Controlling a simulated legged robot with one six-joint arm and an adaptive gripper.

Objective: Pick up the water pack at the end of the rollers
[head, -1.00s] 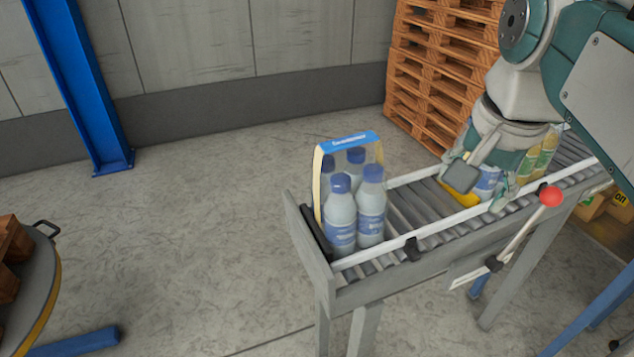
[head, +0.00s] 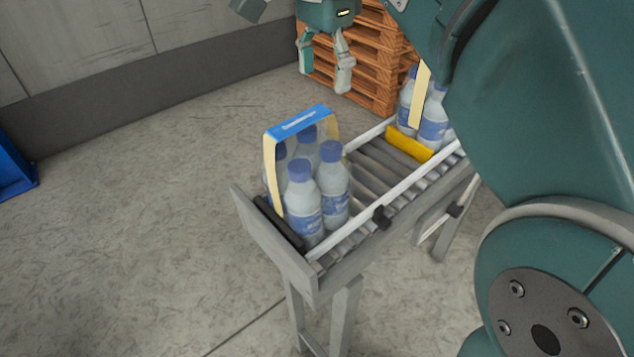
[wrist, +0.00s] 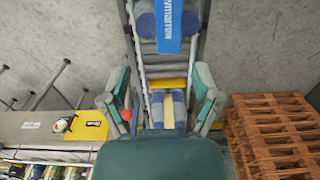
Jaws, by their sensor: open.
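The water pack (head: 307,195) stands upright at the near end of the rollers, against the end stop. It holds several blue-capped bottles under a carrier with a blue top strip. In the wrist view its blue strip (wrist: 171,28) shows at the top, partly cut off. My gripper (head: 322,78) is open and empty, up and behind the pack in the head view, apart from it. In the wrist view the fingers (wrist: 163,102) stand spread on either side of the conveyor.
The roller conveyor (head: 377,165) has white side rails. A yellow bar (head: 409,143) crosses it, with more bottles (head: 433,118) behind. Wooden pallets (head: 370,62) are stacked at the back. A blue post base (head: 14,165) stands at left. Floor left of the conveyor is clear.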

